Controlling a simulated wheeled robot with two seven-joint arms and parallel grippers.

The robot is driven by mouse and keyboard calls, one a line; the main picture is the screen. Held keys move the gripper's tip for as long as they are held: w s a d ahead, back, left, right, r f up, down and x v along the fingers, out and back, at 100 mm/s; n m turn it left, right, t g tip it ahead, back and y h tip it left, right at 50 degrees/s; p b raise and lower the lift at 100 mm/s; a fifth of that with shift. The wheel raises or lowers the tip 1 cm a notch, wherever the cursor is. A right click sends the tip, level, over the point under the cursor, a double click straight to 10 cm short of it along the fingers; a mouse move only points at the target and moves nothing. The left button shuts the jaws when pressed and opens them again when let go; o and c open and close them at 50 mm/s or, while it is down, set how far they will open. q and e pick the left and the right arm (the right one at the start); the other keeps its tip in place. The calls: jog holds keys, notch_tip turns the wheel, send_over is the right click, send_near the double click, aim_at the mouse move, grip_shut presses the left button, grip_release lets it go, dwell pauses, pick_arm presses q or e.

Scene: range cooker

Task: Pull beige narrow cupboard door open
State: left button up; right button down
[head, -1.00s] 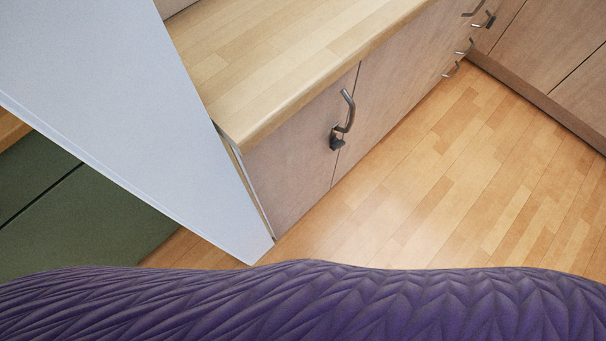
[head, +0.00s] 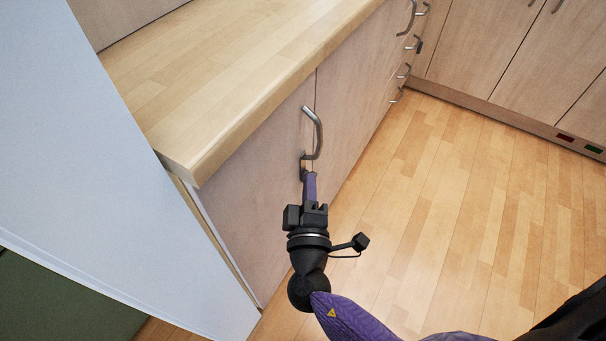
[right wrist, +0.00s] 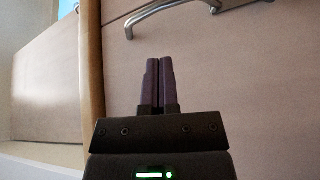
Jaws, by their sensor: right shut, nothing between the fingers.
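The beige narrow cupboard door (head: 255,175) is the left front under the wooden worktop in the head view. It looks flush with the front beside it. Its curved metal handle (head: 317,130) stands near the door's right edge. My right gripper (head: 308,178) is shut and empty, with its fingertips just below the handle's lower end. I cannot tell if they touch it. In the right wrist view my right gripper's two dark fingers (right wrist: 156,75) are together, and the handle (right wrist: 160,10) lies beyond their tips at the top. My left gripper is not in view.
A tall pale panel (head: 75,180) stands close to the left of the cupboard. The worktop (head: 240,60) overhangs the door. More cupboards with handles (head: 510,50) stand at the back right. The wooden floor (head: 470,190) to the right is clear.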

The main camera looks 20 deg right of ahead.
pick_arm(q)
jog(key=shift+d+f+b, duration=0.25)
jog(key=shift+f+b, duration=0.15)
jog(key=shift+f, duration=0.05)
pick_arm(e)
jog(key=f+x, duration=0.1)
jog(key=x, duration=0.8)
jog(key=shift+r, duration=0.45)
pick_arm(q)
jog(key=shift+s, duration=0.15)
pick_arm(e)
jog(key=shift+s, duration=0.1)
